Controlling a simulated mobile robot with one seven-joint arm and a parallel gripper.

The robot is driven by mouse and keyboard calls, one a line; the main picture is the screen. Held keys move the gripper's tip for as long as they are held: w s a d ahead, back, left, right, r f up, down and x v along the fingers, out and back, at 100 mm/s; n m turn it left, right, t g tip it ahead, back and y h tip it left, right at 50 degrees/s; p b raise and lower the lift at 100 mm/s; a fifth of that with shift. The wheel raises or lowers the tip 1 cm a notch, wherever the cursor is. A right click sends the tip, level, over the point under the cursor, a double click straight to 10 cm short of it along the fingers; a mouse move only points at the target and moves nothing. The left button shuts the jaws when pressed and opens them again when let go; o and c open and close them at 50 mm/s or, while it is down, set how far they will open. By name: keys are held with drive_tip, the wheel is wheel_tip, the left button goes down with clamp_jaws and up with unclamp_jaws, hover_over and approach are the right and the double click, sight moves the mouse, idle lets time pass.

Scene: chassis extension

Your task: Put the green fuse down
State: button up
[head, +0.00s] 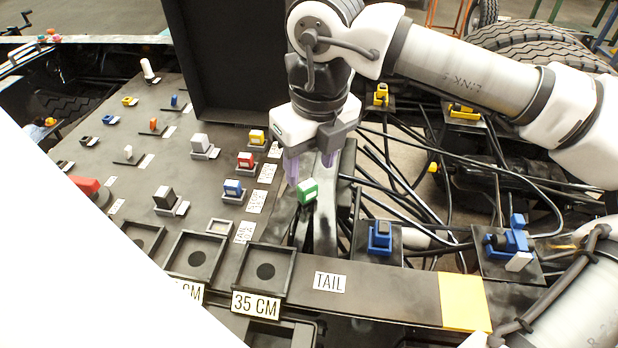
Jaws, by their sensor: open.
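The green fuse (307,192) is a small green block with a pale top face, near the right edge of the dark panel. My gripper (310,170) points down just above it, with its translucent purple fingers apart. The fuse shows just below the fingertips, and I cannot tell whether a finger touches it. What bears the fuse from below is hidden. To its left a blue fuse (233,190), a red fuse (245,161) and a yellow fuse (257,138) stand in a row beside white labels. An empty-looking socket (220,227) lies in front of the blue fuse.
Square black trays (287,283) line the panel's front, with a "35 CM" label (255,305). A "TAIL" label (330,282) marks the dark beam. Black cables (400,170) and blue connectors (380,238) lie right of the gripper. A tall black board (225,60) stands behind.

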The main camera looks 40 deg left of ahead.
wheel_tip(320, 180, up, 7)
drive_tip(key=shift+d+b, duration=0.3)
drive_tip(key=shift+d, duration=0.15)
drive_tip(key=shift+s, duration=0.15)
